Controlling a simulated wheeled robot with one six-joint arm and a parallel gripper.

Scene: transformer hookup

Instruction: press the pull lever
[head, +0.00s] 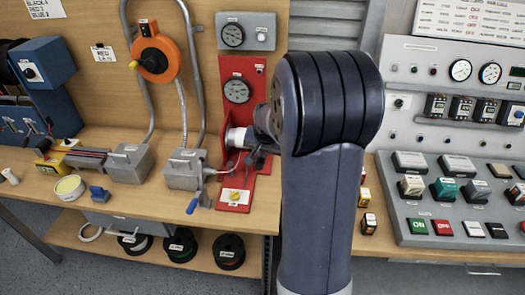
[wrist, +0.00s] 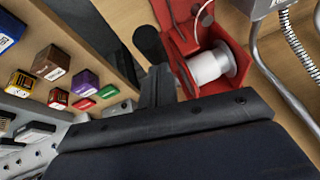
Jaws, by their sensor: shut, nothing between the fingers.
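A red stand (head: 236,105) rises from the bench, with a white spool (head: 236,137) on its side; the spool also shows in the wrist view (wrist: 210,68). A black rounded handle (wrist: 148,44) sits beside the red stand in the wrist view; it looks like the pull lever, but no label is readable. My gripper (head: 258,160) is shut and empty beside the spool, partly hidden by my arm. In the wrist view my gripper (wrist: 157,88) points toward the black handle; I cannot tell whether they touch.
A grey control console (head: 455,205) with several buttons is at the right. Small coloured boxes (wrist: 60,85) sit nearby. An orange reel (head: 157,55) hangs behind.

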